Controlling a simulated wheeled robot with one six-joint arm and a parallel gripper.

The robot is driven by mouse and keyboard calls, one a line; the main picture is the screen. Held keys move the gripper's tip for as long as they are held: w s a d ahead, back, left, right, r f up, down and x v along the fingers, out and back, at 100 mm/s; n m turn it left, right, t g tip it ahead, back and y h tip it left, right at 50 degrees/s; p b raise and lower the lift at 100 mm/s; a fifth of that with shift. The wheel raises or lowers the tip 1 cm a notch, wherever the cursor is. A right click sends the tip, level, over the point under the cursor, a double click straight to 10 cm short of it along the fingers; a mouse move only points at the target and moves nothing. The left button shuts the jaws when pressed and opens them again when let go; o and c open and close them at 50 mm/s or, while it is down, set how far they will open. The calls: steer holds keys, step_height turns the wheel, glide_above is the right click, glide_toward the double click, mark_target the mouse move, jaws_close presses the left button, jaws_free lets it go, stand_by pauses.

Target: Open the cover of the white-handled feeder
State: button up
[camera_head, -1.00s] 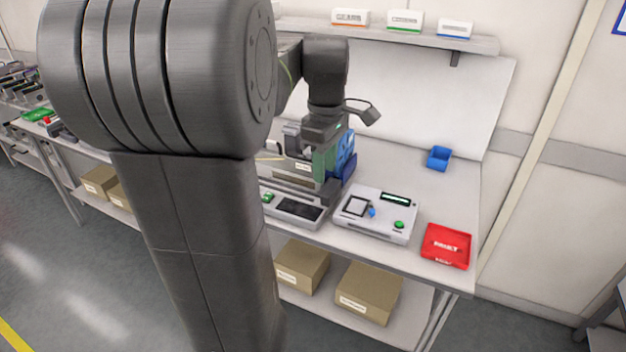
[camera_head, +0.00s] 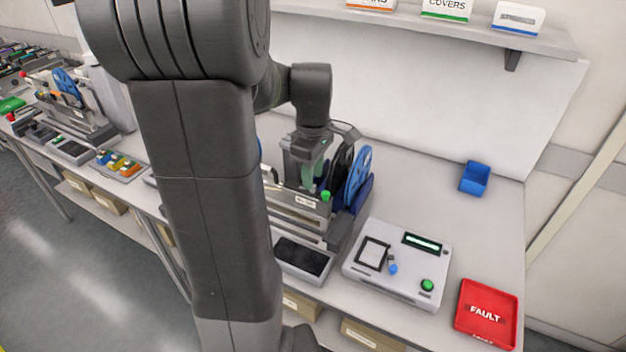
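My gripper (camera_head: 308,168) hangs from my arm over the feeder bank (camera_head: 300,215) on the bench. Its fingers are small and partly lost against the feeders, so I cannot tell whether they are open or shut. Blue reels (camera_head: 357,178) and a dark reel (camera_head: 341,172) stand upright just right of the gripper. A green knob (camera_head: 326,196) shows on the front of the bank, below the gripper. I cannot make out a white handle or its cover; my arm hides the left part of the bank.
A grey tester box (camera_head: 398,262) with a green button stands right of the bank. A red FAULT tray (camera_head: 487,314) lies at the front right corner, and a blue bin (camera_head: 474,178) sits farther back. A shelf (camera_head: 430,27) runs above. Bench between bin and reels is clear.

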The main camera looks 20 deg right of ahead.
mark_target(301, 186)
steer(key=shift+f, duration=1.45)
steer(key=shift+c, duration=0.4)
jaws_close()
